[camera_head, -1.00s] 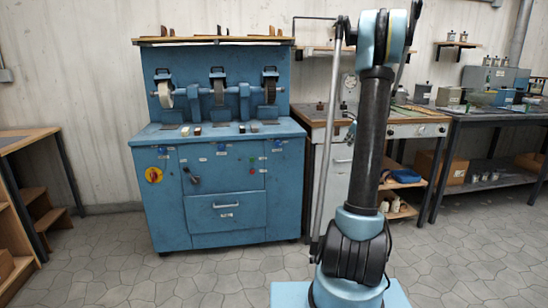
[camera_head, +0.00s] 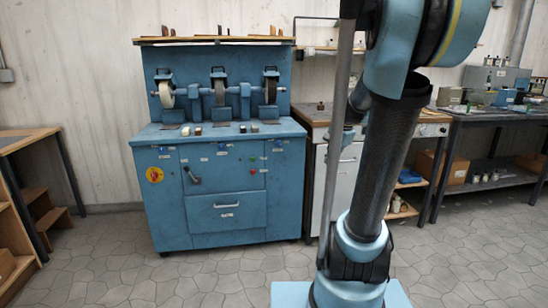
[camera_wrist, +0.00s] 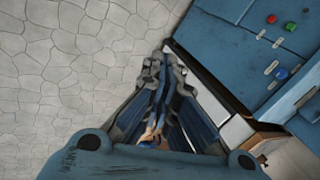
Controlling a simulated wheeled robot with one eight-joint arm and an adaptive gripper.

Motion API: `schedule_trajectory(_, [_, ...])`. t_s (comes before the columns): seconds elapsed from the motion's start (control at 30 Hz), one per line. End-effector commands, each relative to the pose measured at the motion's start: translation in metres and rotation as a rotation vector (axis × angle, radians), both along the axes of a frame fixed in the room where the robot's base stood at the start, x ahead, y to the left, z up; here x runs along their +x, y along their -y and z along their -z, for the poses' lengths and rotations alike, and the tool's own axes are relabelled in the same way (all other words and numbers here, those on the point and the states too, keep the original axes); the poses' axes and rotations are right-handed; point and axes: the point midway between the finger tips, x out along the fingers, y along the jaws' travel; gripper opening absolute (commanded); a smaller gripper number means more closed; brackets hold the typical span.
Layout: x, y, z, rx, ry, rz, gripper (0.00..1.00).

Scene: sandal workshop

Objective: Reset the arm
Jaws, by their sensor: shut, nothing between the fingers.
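My gripper (camera_wrist: 158,75) shows in the wrist view, its fingers drawn together and empty. It points down over the grey stone floor, beside the blue grinding machine. In the head view my arm rises from its light blue base at the right of centre and leans to the right, with its upper links close to the camera.
The blue grinding machine (camera_head: 228,212) with several wheels stands at the back centre; its front shows at the wrist view's upper right (camera_wrist: 240,45). A drawer workbench (camera_head: 345,185) and a dark table (camera_head: 480,115) stand right. A wooden table (camera_head: 25,135) is left. The middle floor is clear.

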Motion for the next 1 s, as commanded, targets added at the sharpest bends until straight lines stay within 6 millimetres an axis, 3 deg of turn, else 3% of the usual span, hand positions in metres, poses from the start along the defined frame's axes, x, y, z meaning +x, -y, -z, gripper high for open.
schedule_trajectory(0.2, [-0.069, -0.018, 0.019, -0.115, -0.018, -0.244, 0.00])
schedule_trajectory(0.6, [-0.183, -0.032, 0.071, -0.305, -0.059, -0.701, 0.00])
schedule_trajectory(0.8, [-0.228, -0.032, 0.102, -0.382, -0.081, -0.912, 0.00])
schedule_trajectory(1.0, [-0.251, -0.031, 0.120, -0.422, -0.095, -1.029, 0.00])
